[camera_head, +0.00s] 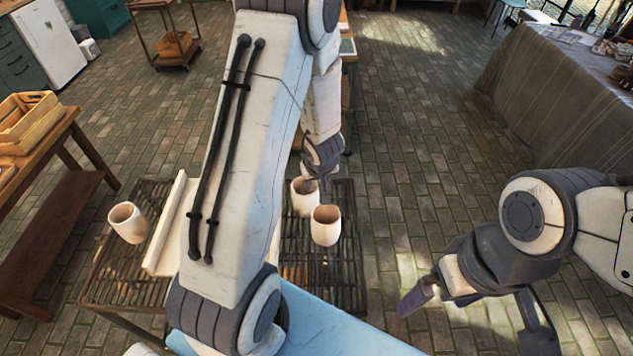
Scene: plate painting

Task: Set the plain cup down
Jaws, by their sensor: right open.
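Three whitish cups show on a dark slatted rack (345,275). One cup (128,223) stands at the left, leaning a little in the picture. A second cup (326,226) and a third cup (302,199) are close together at the right, the second partly in front of the third. I cannot tell which is the plain one. My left gripper (322,184) points down at these two cups; its fingers are small and partly hidden, so its hold is unclear. My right gripper (478,320) is open and empty over the floor, right of the rack.
My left arm hides the rack's middle. A wooden table with a crate (28,122) is at the left. A cloth-covered table (565,95) is at the right. Brick floor lies open between.

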